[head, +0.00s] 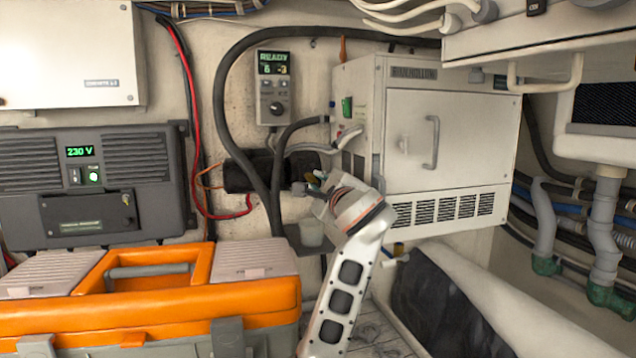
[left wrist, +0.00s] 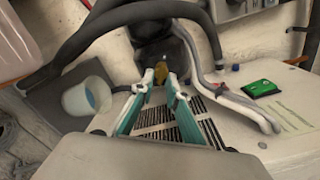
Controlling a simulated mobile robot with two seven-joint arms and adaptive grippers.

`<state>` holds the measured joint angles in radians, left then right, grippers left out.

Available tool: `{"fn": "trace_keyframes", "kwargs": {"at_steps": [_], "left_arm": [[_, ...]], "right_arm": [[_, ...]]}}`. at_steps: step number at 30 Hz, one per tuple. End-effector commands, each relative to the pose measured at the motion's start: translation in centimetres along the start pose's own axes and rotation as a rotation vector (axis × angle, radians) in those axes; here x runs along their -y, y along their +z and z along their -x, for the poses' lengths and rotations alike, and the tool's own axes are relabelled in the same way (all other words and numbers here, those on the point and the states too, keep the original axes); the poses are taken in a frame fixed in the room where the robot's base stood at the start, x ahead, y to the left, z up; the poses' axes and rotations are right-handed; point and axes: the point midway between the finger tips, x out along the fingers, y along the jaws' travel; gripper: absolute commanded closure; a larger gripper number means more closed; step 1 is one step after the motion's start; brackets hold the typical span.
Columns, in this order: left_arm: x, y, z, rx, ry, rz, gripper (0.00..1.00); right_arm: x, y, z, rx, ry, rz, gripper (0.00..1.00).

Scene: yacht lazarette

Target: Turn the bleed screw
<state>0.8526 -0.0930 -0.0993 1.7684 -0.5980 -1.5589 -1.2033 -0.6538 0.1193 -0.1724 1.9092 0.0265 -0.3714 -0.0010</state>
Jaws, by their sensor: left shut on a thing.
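My left gripper (left wrist: 160,84) has its teal fingers closed around a small brass-coloured fitting, which I take to be the bleed screw (left wrist: 161,71). The screw sits by a dark pump-like body and hoses at the left side of the white cabinet. In the head view my left arm rises from the bottom centre, and its wrist hides most of the gripper and the screw. The screw's turn angle cannot be told. My right gripper is not in view.
A white cup (head: 311,233), with something blue inside in the wrist view (left wrist: 88,95), stands just below the gripper. Black hoses (head: 222,100) loop close by. The white cabinet (head: 440,140) is at right. An orange toolbox (head: 150,318) fills the lower left.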

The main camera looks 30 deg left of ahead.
Motion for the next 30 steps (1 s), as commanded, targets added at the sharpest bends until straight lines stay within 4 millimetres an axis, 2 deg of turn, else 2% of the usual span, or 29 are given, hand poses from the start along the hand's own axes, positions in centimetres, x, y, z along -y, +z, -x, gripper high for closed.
{"fn": "trace_keyframes", "kwargs": {"at_steps": [21, 30], "left_arm": [[-0.71, 0.15, 0.02, -0.001, 0.000, -0.676, 1.00], [-0.88, 0.28, 0.02, -0.001, 0.001, -0.898, 1.00]], "right_arm": [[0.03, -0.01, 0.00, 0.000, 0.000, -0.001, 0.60], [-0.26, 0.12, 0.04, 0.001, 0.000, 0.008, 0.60]]}}
